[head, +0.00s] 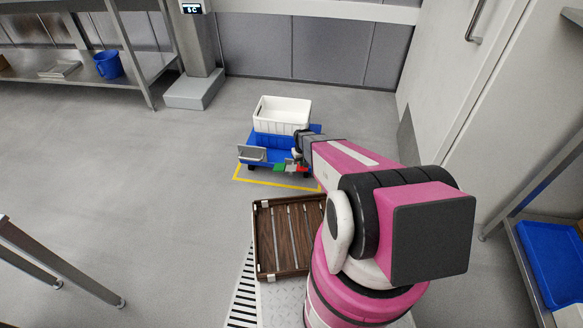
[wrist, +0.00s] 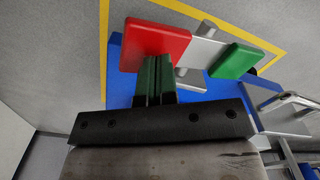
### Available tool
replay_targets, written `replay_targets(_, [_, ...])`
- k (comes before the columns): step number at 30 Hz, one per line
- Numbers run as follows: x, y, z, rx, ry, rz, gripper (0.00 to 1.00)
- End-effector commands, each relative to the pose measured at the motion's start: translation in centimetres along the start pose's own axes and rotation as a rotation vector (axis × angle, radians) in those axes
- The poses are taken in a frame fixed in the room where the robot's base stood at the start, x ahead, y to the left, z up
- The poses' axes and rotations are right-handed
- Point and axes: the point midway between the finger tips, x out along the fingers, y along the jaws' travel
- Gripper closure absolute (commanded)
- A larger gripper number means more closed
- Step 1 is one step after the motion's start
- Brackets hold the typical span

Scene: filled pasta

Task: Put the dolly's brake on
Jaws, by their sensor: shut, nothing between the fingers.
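The blue dolly (head: 264,165) stands on the floor ahead, inside a yellow floor marking. A red pedal (wrist: 156,45) and a green pedal (wrist: 236,61) sit side by side on a grey mount at its edge. In the head view the red pedal (head: 302,168) is right of the green pedal (head: 280,167). My gripper (wrist: 157,62) is shut and empty, its fingertips overlapping the red pedal's edge in the wrist view. Whether they touch it I cannot tell. In the head view my gripper (head: 298,155) is just above the red pedal, partly hidden by my arm.
A grey handle (head: 252,153) is at the dolly's left side. A brown slatted tray (head: 262,236) is close to me. Floor left of the dolly is clear; a door (head: 455,60) stands right.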

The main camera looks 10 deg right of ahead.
Motion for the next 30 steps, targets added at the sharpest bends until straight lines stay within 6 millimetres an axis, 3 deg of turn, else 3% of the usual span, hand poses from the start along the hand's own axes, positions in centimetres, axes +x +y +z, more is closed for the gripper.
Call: replay_targets(30, [1.4,0.0,0.0,0.0,0.001,-0.001,1.0])
